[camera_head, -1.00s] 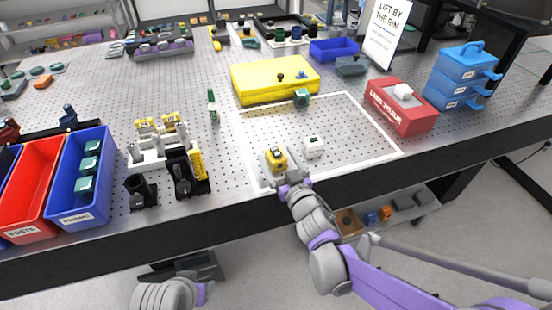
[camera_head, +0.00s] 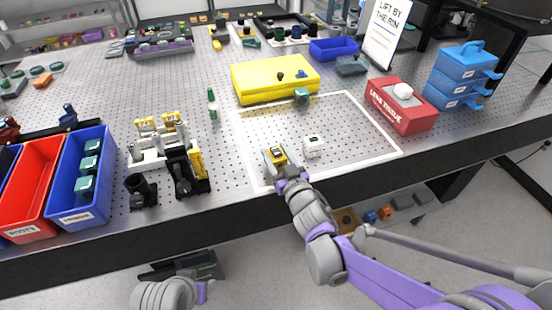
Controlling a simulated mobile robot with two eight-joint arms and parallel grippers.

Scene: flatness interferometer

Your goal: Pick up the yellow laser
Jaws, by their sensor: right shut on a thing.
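The yellow laser (camera_head: 277,155) is a small yellow block with a dark label on top. It sits between the fingers of my right gripper (camera_head: 275,160), which is shut on it. They are inside the white outlined area near the front edge of the table. I cannot tell whether the laser still touches the table.
A small white cube (camera_head: 313,147) stands just right of the laser. A yellow case (camera_head: 275,79) with a teal piece (camera_head: 302,96) by it lies behind. A red tissue box (camera_head: 401,106) is at the right. A mount with yellow blocks (camera_head: 158,146) stands at the left.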

